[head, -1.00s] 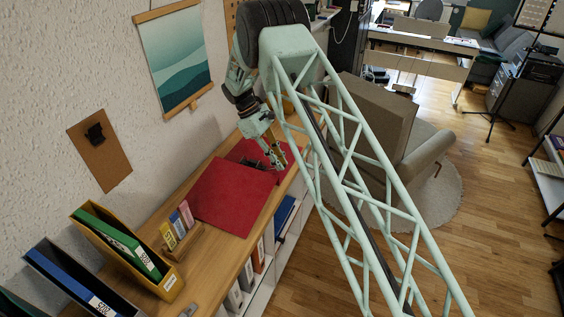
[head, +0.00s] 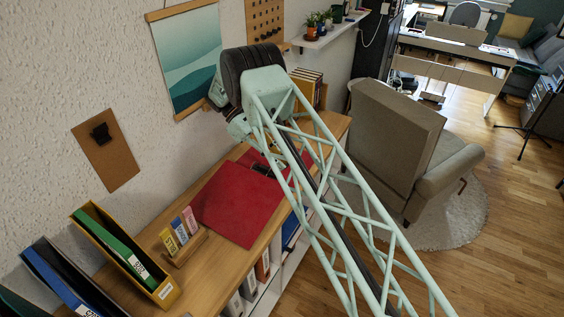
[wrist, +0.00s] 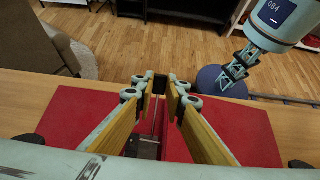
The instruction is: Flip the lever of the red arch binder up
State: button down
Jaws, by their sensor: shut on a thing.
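The red arch binder (head: 238,203) lies open and flat on the wooden shelf top, one cover towards the front. Its metal mechanism (head: 262,169) shows partly beside my arm. In the wrist view, red covers (wrist: 240,130) spread on both sides of my gripper (wrist: 162,86). Its two yellow-padded fingers converge on the small black end of the lever (wrist: 160,82), closed on it. A thin metal bar (wrist: 157,116) runs below, between the fingers. In the head view my arm hides the gripper and the lever, so the lever's exact angle is unclear.
A small holder with coloured blocks (head: 182,237) stands left of the binder. A yellow file holder with a green binder (head: 125,255) stands farther left. Several books (head: 308,85) are behind my arm. An armchair (head: 400,150) stands right of the shelf.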

dwell(0.4)
jog(key=c, duration=2.6)
grip_release()
jog(key=shift+r, duration=0.1)
notch_tip(320, 180, up, 10)
